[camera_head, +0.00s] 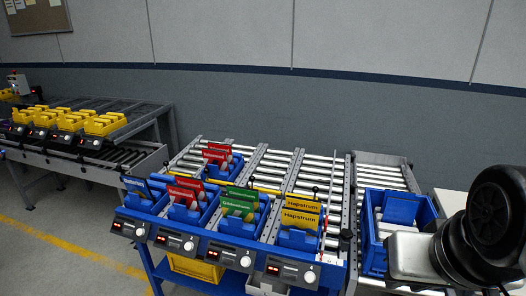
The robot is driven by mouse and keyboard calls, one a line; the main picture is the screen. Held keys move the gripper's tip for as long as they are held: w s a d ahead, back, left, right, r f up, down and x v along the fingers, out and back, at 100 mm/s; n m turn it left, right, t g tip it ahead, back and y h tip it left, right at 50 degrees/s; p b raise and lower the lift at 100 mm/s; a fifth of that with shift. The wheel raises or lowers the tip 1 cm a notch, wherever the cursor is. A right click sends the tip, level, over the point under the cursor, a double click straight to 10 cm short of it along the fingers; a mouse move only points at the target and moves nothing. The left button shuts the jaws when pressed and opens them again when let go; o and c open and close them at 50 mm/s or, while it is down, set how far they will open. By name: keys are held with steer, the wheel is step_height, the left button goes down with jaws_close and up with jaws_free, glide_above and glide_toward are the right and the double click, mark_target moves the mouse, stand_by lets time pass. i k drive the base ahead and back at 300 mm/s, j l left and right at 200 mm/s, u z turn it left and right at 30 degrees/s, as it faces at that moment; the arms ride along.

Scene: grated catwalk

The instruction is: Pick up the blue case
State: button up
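A blue open bin (371,246) stands on the roller track at the right, with light cylindrical items and a blue piece inside. My arm covers its lower right part. Several blue bins stand in a row on the front rack. The leftmost front bin (156,205) holds a flat blue case (137,187) with lettering. Other bins hold red cases (184,190), green cases (238,208) and yellow cases (300,216). I cannot tell which blue item the task names. My arm's dark and silver links fill the right edge; no gripper fingers show.
A second rack with several yellow bins (103,124) stands at the left. Dark display units (236,256) with knobs line the front rack's edge. A smaller blue bin (225,168) with red cases sits farther back. Bare rollers (319,172) lie behind the front bins.

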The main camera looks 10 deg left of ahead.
mark_target(139, 186)
steer(key=i+j, duration=0.1)
steer(key=j, duration=0.6)
steer(key=i+j, duration=0.1)
steer(key=j, duration=0.55)
steer(key=i+j+z, duration=0.1)
steer(key=j, duration=0.6)
steer(key=i+j, duration=0.1)
steer(key=j, duration=1.25)
steer(key=i+j, duration=0.1)
steer(key=j, duration=0.25)
steer(key=i+j, duration=0.1)
steer(key=j, duration=0.3)
steer(key=i+j+z, duration=0.1)
steer(key=j, duration=0.25)
steer(key=i+j, duration=0.1)
steer(key=j, duration=0.25)
steer(key=i+j, duration=0.15)
steer(key=j, duration=0.2)
steer(key=i+j, duration=0.1)
steer(key=j, duration=0.2)
